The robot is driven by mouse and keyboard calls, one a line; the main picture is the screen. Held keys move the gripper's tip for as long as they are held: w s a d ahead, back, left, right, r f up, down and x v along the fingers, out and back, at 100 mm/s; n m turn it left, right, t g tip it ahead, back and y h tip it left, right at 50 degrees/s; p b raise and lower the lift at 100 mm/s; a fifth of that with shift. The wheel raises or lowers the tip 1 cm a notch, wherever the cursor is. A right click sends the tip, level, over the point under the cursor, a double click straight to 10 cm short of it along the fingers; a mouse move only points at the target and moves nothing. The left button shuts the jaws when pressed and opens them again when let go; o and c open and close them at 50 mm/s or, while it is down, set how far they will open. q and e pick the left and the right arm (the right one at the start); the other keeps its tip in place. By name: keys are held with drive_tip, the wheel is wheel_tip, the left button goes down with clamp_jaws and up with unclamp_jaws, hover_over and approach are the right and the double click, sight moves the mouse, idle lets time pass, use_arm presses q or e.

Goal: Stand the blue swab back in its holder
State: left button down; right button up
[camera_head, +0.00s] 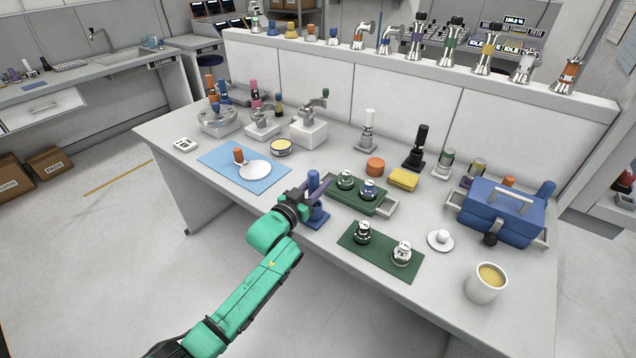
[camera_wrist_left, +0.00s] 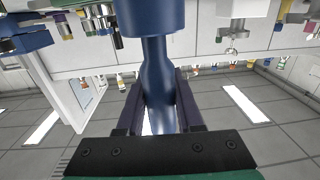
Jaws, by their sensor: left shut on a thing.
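The blue swab (camera_head: 313,182) stands about upright near the front edge of the workbench. My left gripper (camera_head: 305,200) is shut on it. In the left wrist view the swab's narrower blue part (camera_wrist_left: 158,85) sits between the two dark fingers, with a wider blue cylinder beyond. My right gripper is not in view.
A green tray (camera_head: 378,207) with metal fittings is just right of the gripper. A darker green mat (camera_head: 384,258) lies nearer the front. A blue mat (camera_head: 215,160) with a white dish (camera_head: 255,170) is to the left. A cup (camera_head: 484,285) stands at the front right.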

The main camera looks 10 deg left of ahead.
use_arm(q)
drive_tip(key=shift+f, duration=0.45)
drive_tip(key=shift+c, duration=2.4)
unclamp_jaws()
drive_tip(key=shift+s, duration=0.1)
drive_tip(key=b+v, duration=0.1)
drive_tip(key=v, duration=1.3)
drive_tip(key=shift+s, duration=0.25)
drive_tip(key=shift+r, duration=0.1)
